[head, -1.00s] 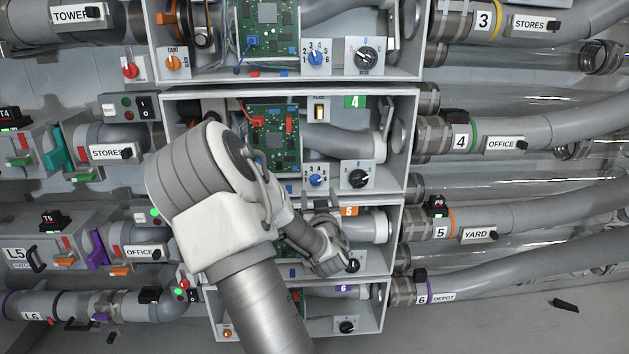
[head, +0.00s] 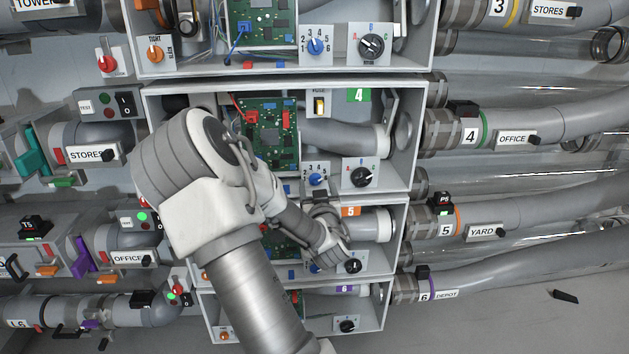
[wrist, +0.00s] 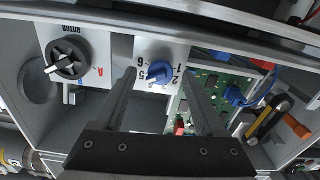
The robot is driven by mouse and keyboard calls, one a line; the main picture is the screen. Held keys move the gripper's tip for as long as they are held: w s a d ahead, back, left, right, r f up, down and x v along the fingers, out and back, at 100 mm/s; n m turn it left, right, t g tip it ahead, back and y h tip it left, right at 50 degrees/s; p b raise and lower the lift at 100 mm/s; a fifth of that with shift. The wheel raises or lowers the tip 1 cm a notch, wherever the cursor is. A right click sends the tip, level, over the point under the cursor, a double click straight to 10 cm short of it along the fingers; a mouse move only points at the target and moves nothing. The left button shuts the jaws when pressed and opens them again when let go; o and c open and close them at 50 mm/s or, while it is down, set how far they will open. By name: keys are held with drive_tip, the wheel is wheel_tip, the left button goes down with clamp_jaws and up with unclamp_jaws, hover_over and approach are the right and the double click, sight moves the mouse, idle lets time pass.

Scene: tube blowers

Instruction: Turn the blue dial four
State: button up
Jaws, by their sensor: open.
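In the wrist view a blue dial (wrist: 158,72) sits on a pale plate with digits around it, which appear upside down. My gripper (wrist: 158,75) is open, with one finger on each side of this dial; I cannot tell whether they touch it. In the head view my gripper (head: 326,248) is low in front of the bay with the orange 5 label (head: 351,211), largely hiding that bay's blue dial. The blue dial of the bay with the green 4 label (head: 358,95) shows above my gripper (head: 315,180).
A black rotary knob (wrist: 68,58) stands left of the blue dial in the wrist view. A green circuit board (wrist: 218,98) with a blue connector lies to the right. Bay walls and shelf edges close in around my gripper. Grey pipes (head: 560,115) run off to the right.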

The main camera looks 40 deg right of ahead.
drive_tip(key=shift+w+d, duration=0.15)
drive_tip(key=shift+w, duration=0.1)
clamp_jaws()
idle(0.4)
